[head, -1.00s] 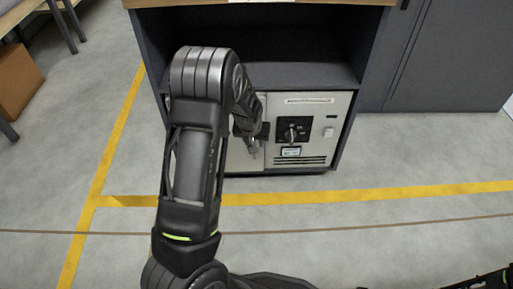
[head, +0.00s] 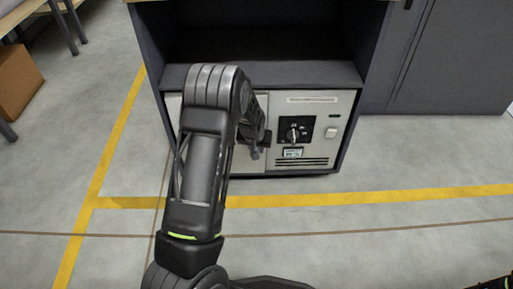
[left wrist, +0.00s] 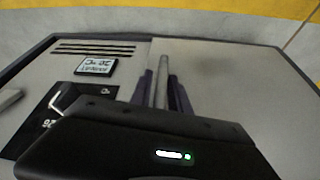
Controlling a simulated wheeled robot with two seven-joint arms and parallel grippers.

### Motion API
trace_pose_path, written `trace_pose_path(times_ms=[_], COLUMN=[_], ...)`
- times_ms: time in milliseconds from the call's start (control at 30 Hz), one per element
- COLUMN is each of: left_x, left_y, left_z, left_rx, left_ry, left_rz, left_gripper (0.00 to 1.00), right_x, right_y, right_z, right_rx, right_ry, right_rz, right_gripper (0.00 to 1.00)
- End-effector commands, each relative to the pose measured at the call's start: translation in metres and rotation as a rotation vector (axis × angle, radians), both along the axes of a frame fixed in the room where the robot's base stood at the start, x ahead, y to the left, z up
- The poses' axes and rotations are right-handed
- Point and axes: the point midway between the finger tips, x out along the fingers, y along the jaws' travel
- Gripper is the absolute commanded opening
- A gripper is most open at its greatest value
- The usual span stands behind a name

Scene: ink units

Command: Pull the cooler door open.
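The cooler (head: 318,105) is a pale-fronted unit low in a dark cabinet. Its door (head: 258,101) is the plain left part of the front, mostly behind my left arm in the head view. The door (left wrist: 225,70) looks flush with the control panel in the left wrist view. Its grey bar handle (left wrist: 162,68) runs near the door's edge beside the panel. My left gripper (left wrist: 162,92) has one finger close on each side of the bar and looks shut on it. In the head view my left gripper (head: 259,141) is partly hidden by its own arm. My right gripper is not in view.
The control panel (head: 328,123) has a black knob plate (head: 295,130), a small label and vent slots. An empty dark shelf space is above. A grey cabinet (head: 440,60) stands right. The floor in front is clear, with yellow lines (head: 400,195). A cardboard box (head: 18,80) is far left.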

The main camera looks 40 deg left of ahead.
Motion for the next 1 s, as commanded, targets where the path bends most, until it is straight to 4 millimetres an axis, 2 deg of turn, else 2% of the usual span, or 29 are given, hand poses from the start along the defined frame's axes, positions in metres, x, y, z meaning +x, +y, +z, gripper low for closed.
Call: trace_pose_path(times_ms=[33,267,1000], left_x=[0.0000,0.0000,-0.0001], left_y=[0.0000,0.0000,0.0000], left_z=[0.0001,0.0001,0.0002], left_rx=[0.000,0.000,0.000], left_ry=[0.000,0.000,0.000], left_rz=[0.000,0.000,0.000], left_gripper=[0.17,0.00,0.00], right_x=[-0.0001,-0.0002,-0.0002], right_y=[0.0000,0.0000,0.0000], right_z=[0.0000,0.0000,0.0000], right_rx=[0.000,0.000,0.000], right_ry=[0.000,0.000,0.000], right_rz=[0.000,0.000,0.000], right_gripper=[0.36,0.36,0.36])
